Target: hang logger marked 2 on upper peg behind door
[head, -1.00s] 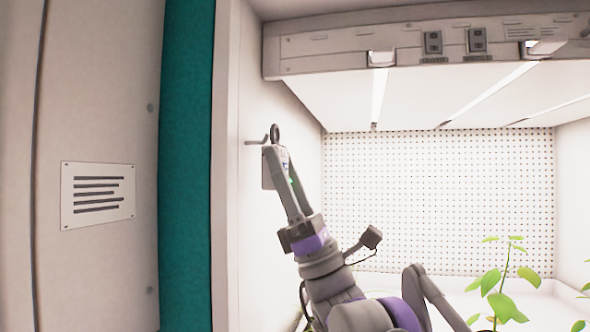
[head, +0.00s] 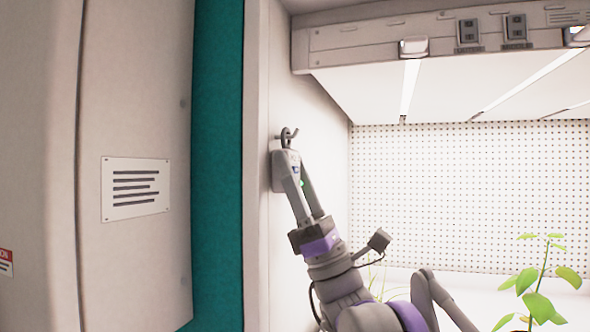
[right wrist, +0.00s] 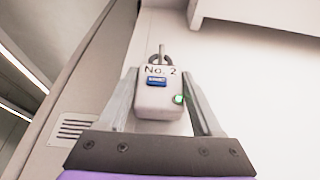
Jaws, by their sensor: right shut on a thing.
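The logger (head: 278,172) is a small pale box with a ring on top. In the right wrist view the logger (right wrist: 146,104) reads "No. 2" and has a small blue screen and a green light. My right gripper (head: 296,166) is shut on its body, one finger on each side, and holds it upright by the chamber's left wall. A hooked peg (head: 294,132) sticks out of that wall. The ring (head: 287,141) overlaps the peg, which shows on both sides of it; the ring looks to be around the peg. My left gripper is out of view.
A teal door-edge strip (head: 217,170) and a panel with a label plate (head: 136,188) stand to the left. A lamp housing (head: 440,38) hangs above. A perforated back wall (head: 460,195) and a green plant (head: 541,290) are to the right.

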